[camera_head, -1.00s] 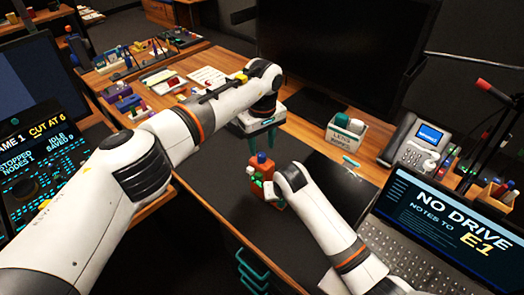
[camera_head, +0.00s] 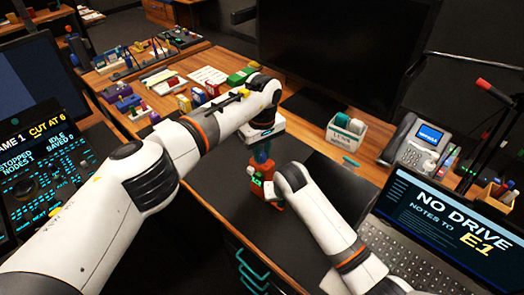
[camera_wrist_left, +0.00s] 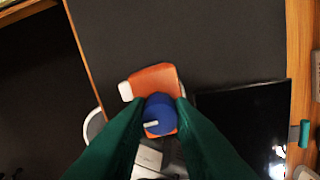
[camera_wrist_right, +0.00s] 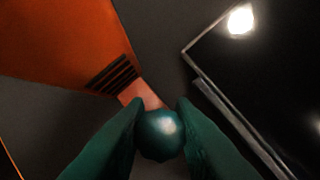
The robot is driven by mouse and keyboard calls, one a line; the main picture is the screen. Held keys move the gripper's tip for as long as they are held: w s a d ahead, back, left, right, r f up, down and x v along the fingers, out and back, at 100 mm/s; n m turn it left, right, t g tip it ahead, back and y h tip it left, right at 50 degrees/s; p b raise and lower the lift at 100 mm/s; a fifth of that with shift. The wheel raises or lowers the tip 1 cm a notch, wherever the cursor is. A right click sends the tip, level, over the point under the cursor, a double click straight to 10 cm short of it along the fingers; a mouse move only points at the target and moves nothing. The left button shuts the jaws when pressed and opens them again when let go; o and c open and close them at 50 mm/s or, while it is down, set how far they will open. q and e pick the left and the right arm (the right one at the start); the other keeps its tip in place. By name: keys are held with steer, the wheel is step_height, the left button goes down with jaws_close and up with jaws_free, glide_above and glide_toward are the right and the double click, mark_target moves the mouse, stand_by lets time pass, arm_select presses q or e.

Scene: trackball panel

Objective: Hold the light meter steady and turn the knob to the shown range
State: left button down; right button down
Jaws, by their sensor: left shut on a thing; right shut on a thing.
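The light meter (camera_head: 251,171) is an orange box with a small green-lit face, standing on the dark desk mat. In the left wrist view its orange body (camera_wrist_left: 155,78) carries a round blue knob (camera_wrist_left: 158,113) with a white mark pointing left. My left gripper (camera_head: 262,150) reaches down from above, its green fingers (camera_wrist_left: 160,112) shut on the blue knob. My right gripper (camera_wrist_right: 160,133) is shut on a dark teal ball (camera_wrist_right: 160,134) on a short pinkish stem beside the orange body. My right wrist hides part of the meter in the head view; range markings are not readable.
A dark flat panel (camera_wrist_left: 245,120) lies right of the meter. A monitor (camera_head: 330,50) stands behind. Dark mat is free left of the meter.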

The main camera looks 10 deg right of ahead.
arm_select(q)
steer(key=shift+n, duration=0.3)
steer(key=n, duration=0.6)
steer(key=shift+n, duration=0.3)
steer(key=n, duration=0.6)
steer(key=shift+r, duration=0.1)
steer(key=n, duration=0.5)
steer(key=shift+n, duration=0.4)
steer(key=n, duration=0.4)
steer(key=shift+d+n, duration=0.1)
steer(key=shift+n, duration=0.3)
steer(key=c, duration=1.2)
jaws_free()
steer(key=shift+c, duration=0.2)
